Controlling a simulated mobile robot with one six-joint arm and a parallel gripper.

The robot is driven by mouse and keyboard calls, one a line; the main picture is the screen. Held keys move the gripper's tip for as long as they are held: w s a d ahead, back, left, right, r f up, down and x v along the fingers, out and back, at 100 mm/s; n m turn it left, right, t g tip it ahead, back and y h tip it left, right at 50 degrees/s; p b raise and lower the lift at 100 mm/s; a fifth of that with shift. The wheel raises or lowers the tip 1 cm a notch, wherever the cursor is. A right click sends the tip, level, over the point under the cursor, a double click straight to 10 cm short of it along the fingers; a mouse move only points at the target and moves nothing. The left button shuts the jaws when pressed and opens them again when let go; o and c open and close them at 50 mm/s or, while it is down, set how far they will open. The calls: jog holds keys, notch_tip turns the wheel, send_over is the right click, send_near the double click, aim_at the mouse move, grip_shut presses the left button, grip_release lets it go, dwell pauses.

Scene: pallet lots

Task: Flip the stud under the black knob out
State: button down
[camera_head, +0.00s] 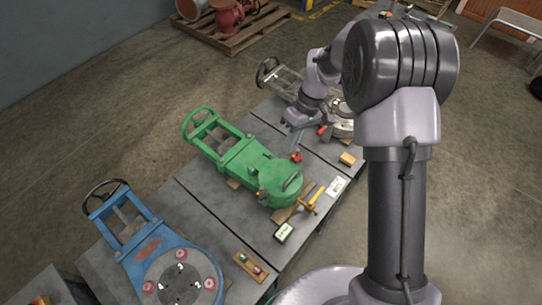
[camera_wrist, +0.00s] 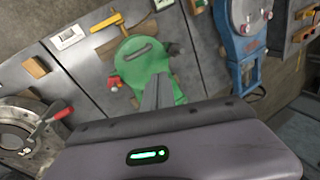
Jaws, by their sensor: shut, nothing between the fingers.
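The green valve body (camera_head: 262,172) lies on the dark bench, its round flanged end toward the front right; it also shows in the wrist view (camera_wrist: 140,62). A dark knob (camera_head: 262,194) sits at the near edge of its round end, and appears at the right of the green body in the wrist view (camera_wrist: 173,49). The stud under it is too small to make out. A red knob (camera_head: 296,157) sits at the opposite edge. My gripper (camera_head: 297,143) is shut and empty, above the red-knob side; its grey fingers (camera_wrist: 158,85) overlap the green body in the wrist view.
A blue valve (camera_head: 150,245) with a round plate is at the left. A grey valve (camera_head: 343,126) is behind my arm. A wooden block with knobs (camera_head: 250,266) lies near the front edge.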

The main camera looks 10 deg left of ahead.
jog(key=shift+a+f+n, duration=0.25)
jog(key=shift+f+n, duration=0.05)
jog(key=shift+f, duration=0.8)
jog(key=b, duration=0.4)
send_near(265, 191)
jog(key=f, duration=0.1)
jog(key=w+d+f, duration=0.1)
jog(key=w+f, duration=0.1)
jog(key=f, duration=0.1)
jog(key=shift+d, duration=0.2)
jog(key=s+a, duration=0.1)
jog(key=s+a+b, duration=0.1)
jog(key=shift+s+a+r, duration=0.1)
jog(key=shift+s+a, duration=0.05)
jog(key=shift+s, duration=0.1)
jog(key=shift+s+a, duration=0.15)
jog(key=shift+a+r, duration=0.1)
jog(key=shift+a, duration=0.05)
